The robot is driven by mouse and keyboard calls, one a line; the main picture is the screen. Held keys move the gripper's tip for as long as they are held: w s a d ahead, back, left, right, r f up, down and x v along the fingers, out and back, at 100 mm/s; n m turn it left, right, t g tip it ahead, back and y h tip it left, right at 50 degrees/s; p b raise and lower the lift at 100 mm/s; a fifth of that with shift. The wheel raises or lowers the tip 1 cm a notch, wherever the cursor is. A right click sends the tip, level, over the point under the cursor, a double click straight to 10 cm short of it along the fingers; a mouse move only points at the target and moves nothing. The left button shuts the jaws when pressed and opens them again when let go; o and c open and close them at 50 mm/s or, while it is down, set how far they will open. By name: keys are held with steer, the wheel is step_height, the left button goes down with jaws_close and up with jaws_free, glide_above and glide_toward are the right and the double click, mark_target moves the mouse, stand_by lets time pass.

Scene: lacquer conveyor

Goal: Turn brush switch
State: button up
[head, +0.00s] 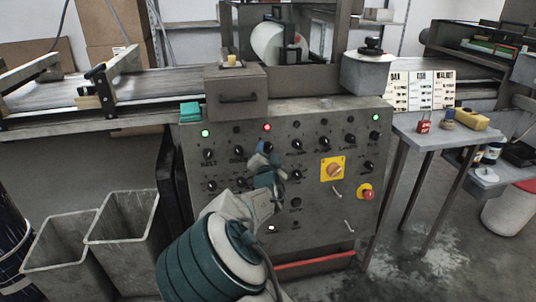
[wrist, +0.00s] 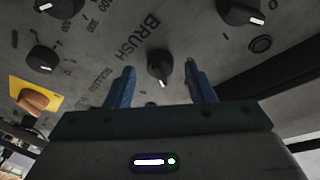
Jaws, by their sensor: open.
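The brush switch (wrist: 160,66) is a black round knob with a white pointer mark, beside the printed word BRUSH on the grey panel. In the wrist view it shows between the tips of my open gripper's two blue fingers (wrist: 161,78), with a gap on each side. Its pointer points down in that picture, towards my palm. I see no finger touching it. In the head view my gripper (head: 263,152) is at the middle of the control panel (head: 225,222), and my arm and fingers cover the switch there.
Other black knobs surround it, one (wrist: 42,59) to the left in the wrist view. A yellow-plated rotary switch (head: 333,169) and a red stop button (head: 367,193) are on the panel's right. A side table (head: 415,128) stands further right; two grey bins (head: 120,230) stand left.

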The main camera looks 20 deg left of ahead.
steer(key=shift+w+a, duration=0.1)
steer(key=shift+w, duration=0.25)
steer(key=c, duration=1)
steer(key=shift+o, duration=0.2)
